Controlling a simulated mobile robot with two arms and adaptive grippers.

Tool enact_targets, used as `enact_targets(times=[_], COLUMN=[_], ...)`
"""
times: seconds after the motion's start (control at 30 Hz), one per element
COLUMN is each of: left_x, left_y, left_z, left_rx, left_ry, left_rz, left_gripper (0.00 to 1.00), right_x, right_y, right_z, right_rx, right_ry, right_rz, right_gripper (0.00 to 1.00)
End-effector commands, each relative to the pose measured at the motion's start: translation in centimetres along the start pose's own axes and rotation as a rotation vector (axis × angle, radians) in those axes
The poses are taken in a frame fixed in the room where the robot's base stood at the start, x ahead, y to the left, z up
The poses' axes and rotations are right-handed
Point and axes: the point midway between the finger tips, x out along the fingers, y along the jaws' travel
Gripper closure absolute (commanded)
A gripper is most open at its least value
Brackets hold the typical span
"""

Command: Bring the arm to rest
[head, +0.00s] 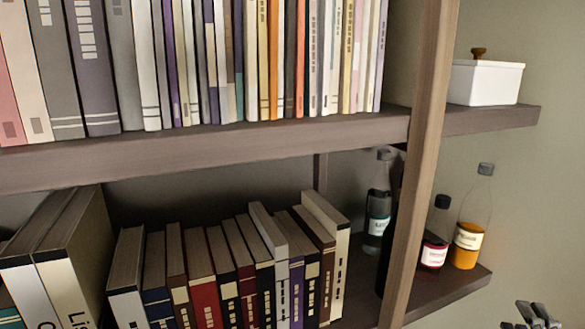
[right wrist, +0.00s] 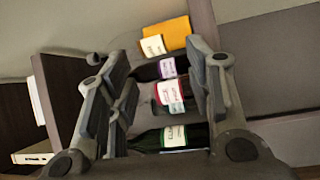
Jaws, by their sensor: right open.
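My right gripper (head: 538,316) shows at the bottom right corner of the head view, partly cut off by the frame edge. It is to the right of the lower shelf and clear of it. In the right wrist view its fingers (right wrist: 162,70) stand apart, with nothing held between them. Several bottles appear beyond and between the fingers, including an orange one (right wrist: 172,35), a red one (right wrist: 180,97) and a dark green one (right wrist: 192,138). My left gripper is not in view.
The lower shelf (head: 455,287) bears the orange bottle (head: 467,240) near its right end, the red bottle (head: 434,250) and a dark bottle (head: 378,205) behind the post (head: 424,150). Rows of books fill the left. A white lidded box (head: 486,82) stands above. Bare wall lies right.

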Motion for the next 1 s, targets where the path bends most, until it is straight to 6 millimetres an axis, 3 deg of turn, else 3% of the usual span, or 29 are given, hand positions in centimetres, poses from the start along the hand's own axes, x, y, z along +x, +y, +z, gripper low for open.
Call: enact_targets(times=[0.03,0.17,0.3,0.4,0.6,0.8,1.0], left_x=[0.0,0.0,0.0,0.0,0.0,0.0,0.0], left_y=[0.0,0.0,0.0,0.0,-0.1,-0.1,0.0], left_z=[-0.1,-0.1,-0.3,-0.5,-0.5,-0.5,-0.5], left_rx=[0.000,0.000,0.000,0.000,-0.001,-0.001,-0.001], left_ry=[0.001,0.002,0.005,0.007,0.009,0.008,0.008], left_rz=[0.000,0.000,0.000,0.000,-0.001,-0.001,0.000], left_gripper=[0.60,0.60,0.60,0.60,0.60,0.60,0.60], right_x=[-1.0,-4.2,-9.4,-13.5,-20.8,-27.1,-26.5], right_y=[-2.4,-8.7,-14.9,-18.2,-21.6,-22.5,-27.8], right_z=[-0.3,-1.3,-4.1,-6.8,-11.7,-16.1,-15.7], right_rx=[0.108,0.364,0.610,0.746,0.908,0.991,0.974], right_ry=[-0.059,-0.224,-0.401,-0.516,-0.691,-0.822,-0.844], right_rz=[-0.073,-0.276,-0.515,-0.679,-0.948,-1.172,-1.188], right_gripper=[0.53,0.53,0.53,0.53,0.53,0.53,0.53])
